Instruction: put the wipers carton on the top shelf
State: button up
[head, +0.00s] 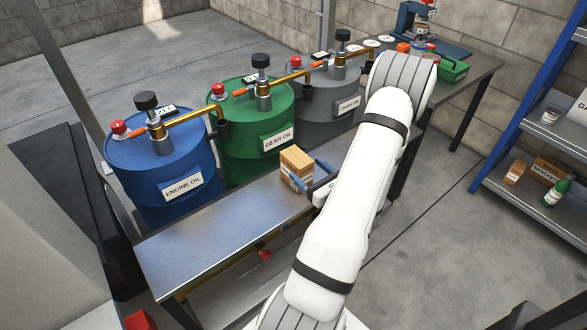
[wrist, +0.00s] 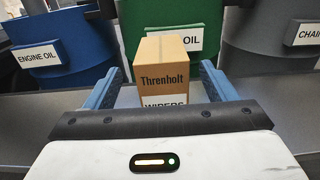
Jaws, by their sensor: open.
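The wipers carton (head: 296,165) is a small brown box standing upright on the metal bench in front of the green drum. In the wrist view the carton (wrist: 163,72) reads "Threnholt" and "WIPERS". My gripper (wrist: 163,85) is open, with its blue fingers on either side of the carton's near end and gaps at both sides. In the head view my gripper (head: 318,180) is at the carton's right, partly hidden by my arm. The blue-framed shelf rack (head: 485,182) is at the right; its top shelf is not clearly in view.
Blue engine oil (head: 160,165), green gear oil (head: 235,150) and grey chain oil (head: 320,110) drums with brass taps stand behind the bench (head: 190,255). The rack's shelves hold a can (head: 550,114), a green bottle (head: 556,192) and boxes. Floor between bench and rack is clear.

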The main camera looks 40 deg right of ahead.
aim_at(297, 160)
jog(key=w, duration=0.2)
jog(key=w+b, duration=0.1)
jog(key=w, duration=0.1)
jog(key=w+d, duration=0.1)
jog(key=w, duration=0.1)
jog(key=shift+w, duration=0.1)
jog(key=c, duration=1.3)
